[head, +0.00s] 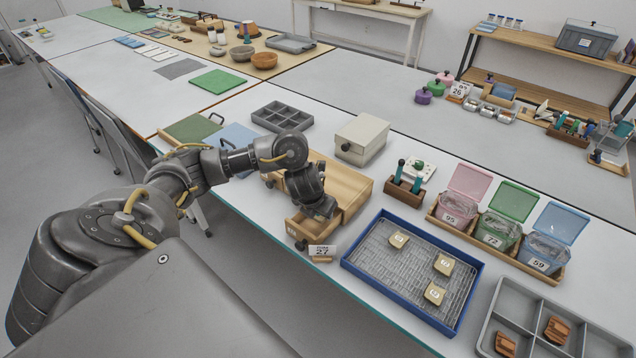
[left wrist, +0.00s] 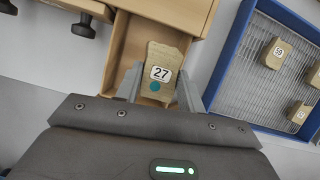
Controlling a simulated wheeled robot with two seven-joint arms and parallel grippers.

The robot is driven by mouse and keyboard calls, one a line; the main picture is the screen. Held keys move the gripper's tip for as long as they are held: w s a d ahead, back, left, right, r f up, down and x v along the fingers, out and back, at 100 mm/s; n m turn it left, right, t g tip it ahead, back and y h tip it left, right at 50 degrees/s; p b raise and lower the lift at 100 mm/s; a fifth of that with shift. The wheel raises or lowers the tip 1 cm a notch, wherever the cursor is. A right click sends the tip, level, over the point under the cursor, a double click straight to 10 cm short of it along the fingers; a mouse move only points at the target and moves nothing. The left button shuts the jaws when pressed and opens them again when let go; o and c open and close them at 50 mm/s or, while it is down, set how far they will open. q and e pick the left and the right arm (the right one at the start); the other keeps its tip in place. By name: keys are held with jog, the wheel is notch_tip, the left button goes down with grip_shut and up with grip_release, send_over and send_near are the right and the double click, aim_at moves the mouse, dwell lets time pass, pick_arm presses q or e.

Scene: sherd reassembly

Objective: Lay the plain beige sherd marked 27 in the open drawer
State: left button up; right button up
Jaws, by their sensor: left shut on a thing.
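The beige sherd marked 27 (left wrist: 162,68) is between the fingers of my left gripper (left wrist: 162,88) in the left wrist view. It carries a white number label and a blue dot. The gripper is shut on it. Behind the sherd, the open wooden drawer (left wrist: 121,46) shows, and the sherd overlaps it in this view; I cannot tell whether it touches the drawer floor. In the head view my left gripper (head: 316,207) points down over the open drawer (head: 297,231) and hides the sherd. My right gripper is not in view.
The drawer pulls out of a wooden cabinet (head: 350,186). A card reading 27 (head: 321,251) stands at its front. A blue-rimmed tray (head: 383,286) with several beige sherds is close on the right. A grey box (head: 362,139) stands behind.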

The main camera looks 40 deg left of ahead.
aim_at(317, 224)
pick_arm(q)
jog(key=shift+w+a+f, duration=0.2)
jog(key=shift+a+f, duration=0.25)
jog(key=shift+f, duration=0.25)
jog(key=shift+w+a+f, duration=0.2)
jog(key=shift+a, duration=0.1)
jog(key=shift+a+f, duration=0.15)
jog(key=shift+f, duration=0.1)
jog(key=f, duration=0.3)
jog(key=shift+w+a+f, duration=0.15)
jog(key=shift+a+f, duration=0.1)
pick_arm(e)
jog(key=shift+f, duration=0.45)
pick_arm(q)
jog(key=shift+d, duration=0.1)
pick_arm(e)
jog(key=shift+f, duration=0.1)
pick_arm(q)
jog(key=o, duration=0.7)
jog(key=shift+r, duration=0.1)
